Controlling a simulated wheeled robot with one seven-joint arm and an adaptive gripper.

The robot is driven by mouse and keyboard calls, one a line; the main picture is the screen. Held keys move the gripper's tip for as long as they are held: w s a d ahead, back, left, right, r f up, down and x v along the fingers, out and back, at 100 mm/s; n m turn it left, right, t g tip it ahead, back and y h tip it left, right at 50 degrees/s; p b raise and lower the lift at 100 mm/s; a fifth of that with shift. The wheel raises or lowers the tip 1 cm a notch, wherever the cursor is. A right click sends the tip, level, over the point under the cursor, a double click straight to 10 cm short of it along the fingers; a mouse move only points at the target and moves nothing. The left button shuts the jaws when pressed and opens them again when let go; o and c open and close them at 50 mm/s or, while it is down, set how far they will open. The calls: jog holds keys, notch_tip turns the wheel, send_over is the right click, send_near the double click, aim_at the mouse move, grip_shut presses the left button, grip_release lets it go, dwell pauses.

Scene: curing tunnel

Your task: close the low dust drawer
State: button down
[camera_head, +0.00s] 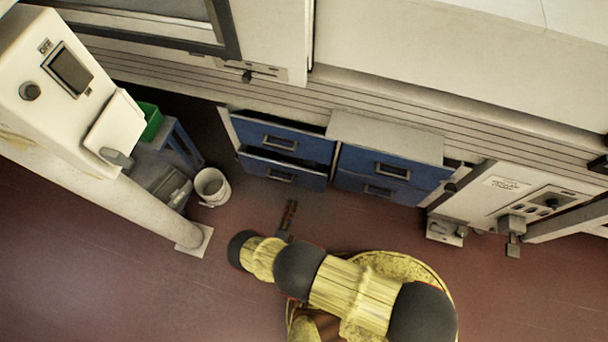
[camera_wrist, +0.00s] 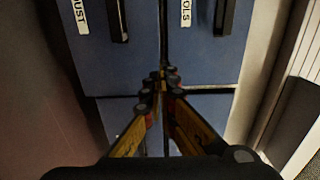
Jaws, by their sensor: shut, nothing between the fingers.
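The low dust drawer (camera_head: 283,171) is the lower blue drawer of the left cabinet column in the head view. A dark gap shows above its front, so it stands out a little. In the wrist view, turned sideways, its blue front (camera_wrist: 95,60) carries a label ending in "UST" and a dark handle (camera_wrist: 119,20). My gripper (camera_head: 292,202) is in front of and just below this drawer in the head view. In the wrist view my gripper (camera_wrist: 160,82) is shut and empty, its tips over the seam between drawer fronts. Contact cannot be told.
The tools drawer (camera_head: 283,140) is above it, with a dark strip over its front. Blue drawers (camera_head: 392,168) stand to the right. A white bucket (camera_head: 211,187) and a white post (camera_head: 130,200) stand left. A control box (camera_head: 515,195) is right. The red floor in front is clear.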

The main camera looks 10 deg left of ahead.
aim_at(303, 171)
jog(key=w+b, duration=0.1)
jog(key=w, duration=0.3)
jog(key=w+b, duration=0.1)
jog(key=w, duration=0.3)
jog(key=w+d+b, duration=0.1)
jog(key=w, duration=0.3)
jog(key=shift+w+f, duration=0.15)
jog(key=shift+w, duration=0.75)
jog(key=shift+w+d, duration=0.1)
jog(key=shift+w+d, duration=0.15)
jog(key=shift+w, duration=2.45)
jog(key=shift+s, duration=0.1)
jog(key=shift+s, duration=0.35)
jog(key=s+a+p, duration=0.1)
jog(key=s+p, duration=0.1)
jog(key=s, duration=1.1)
jog(key=shift+s, duration=0.15)
